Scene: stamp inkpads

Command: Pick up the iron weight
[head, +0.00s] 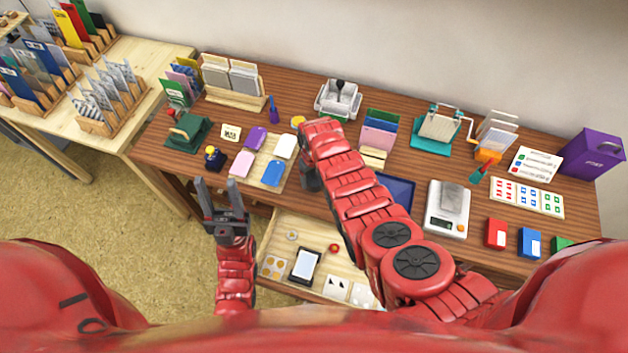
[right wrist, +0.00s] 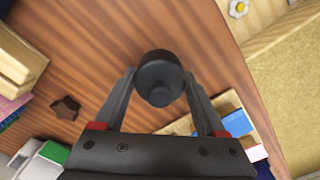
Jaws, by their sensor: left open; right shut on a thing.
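The iron weight (right wrist: 158,66) is a dark round body with a small knob, in the middle of the right wrist view. My right gripper (right wrist: 160,88) is shut on it, one finger on each side. Wood table top shows beyond it; I cannot tell whether the weight touches the table. In the head view my right gripper (head: 310,178) is dark and partly covered by my red arm, and I cannot make out the weight there. My left gripper (head: 221,195) is open and empty, in front of the table's front edge.
An open drawer (head: 275,228) with small items juts out below the table front. A tray of colored tags (head: 262,168) lies left of my right gripper. A blue tray (head: 402,188) and a scale (head: 446,222) are to its right. A small brown thing (right wrist: 65,107) lies nearby.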

